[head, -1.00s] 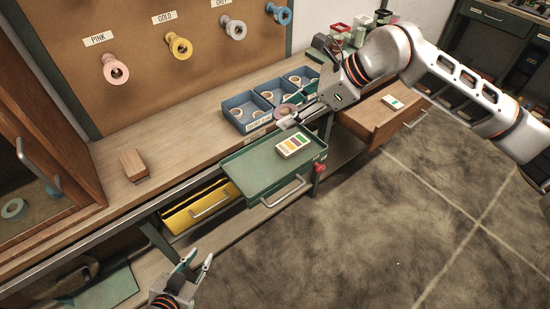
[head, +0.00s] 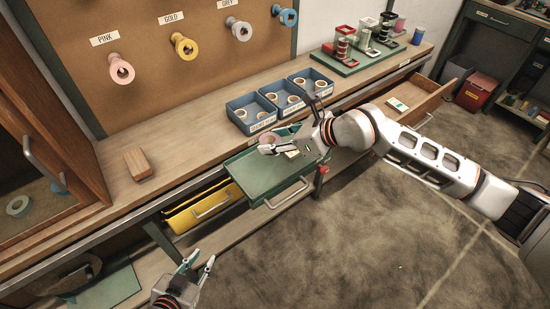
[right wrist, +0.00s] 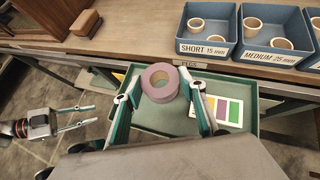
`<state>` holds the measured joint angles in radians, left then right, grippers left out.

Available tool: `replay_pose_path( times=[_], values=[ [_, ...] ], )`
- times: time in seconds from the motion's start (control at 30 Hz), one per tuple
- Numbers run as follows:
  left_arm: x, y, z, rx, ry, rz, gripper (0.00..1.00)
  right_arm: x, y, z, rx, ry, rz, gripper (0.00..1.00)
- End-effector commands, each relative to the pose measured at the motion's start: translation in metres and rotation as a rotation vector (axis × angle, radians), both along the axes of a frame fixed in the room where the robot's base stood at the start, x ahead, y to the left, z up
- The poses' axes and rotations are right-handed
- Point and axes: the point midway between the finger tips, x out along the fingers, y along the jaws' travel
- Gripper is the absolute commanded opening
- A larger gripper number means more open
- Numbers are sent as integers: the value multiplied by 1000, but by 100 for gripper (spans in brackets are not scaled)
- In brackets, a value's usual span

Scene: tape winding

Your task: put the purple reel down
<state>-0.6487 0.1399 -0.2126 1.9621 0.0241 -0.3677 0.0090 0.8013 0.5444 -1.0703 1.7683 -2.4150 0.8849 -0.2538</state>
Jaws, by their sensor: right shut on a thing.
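The purple reel (right wrist: 160,82) is a short dull-purple ring with a pale core. It sits between the fingers of my right gripper (right wrist: 160,100), which is shut on it. In the head view the reel (head: 271,139) and right gripper (head: 270,146) are over the green tray-like drawer (head: 240,172), near its back edge. I cannot tell whether the reel touches the tray floor. A colour-striped card (right wrist: 222,110) lies in the tray to the right of the reel, partly behind a finger. My left gripper (head: 199,263) is open and empty, low in front of the bench.
Blue bins (head: 253,113) with small rings stand on the bench behind the tray. A yellow drawer (head: 200,208) is below left, and an open wooden drawer (head: 425,103) is at right. A wood block (head: 138,164) lies on the bench. Several reels hang on the pegboard.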

Motion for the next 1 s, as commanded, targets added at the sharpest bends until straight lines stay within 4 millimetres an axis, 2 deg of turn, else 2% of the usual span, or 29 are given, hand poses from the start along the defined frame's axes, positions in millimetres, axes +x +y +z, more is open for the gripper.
replay_pose_path(
  times=[0.1,0.37,0.6,1.0],
  values=[
    [0,0,-1,0,0,0,25,0,0,-22,0,2,-1,22],
    [0,0,-2,-1,0,1,25,0,0,-39,0,0,0,22],
    [-1,0,-6,-1,2,0,25,0,0,-72,0,1,-1,22],
    [-1,0,-8,0,4,0,25,0,0,-79,0,0,0,22]
  ],
)
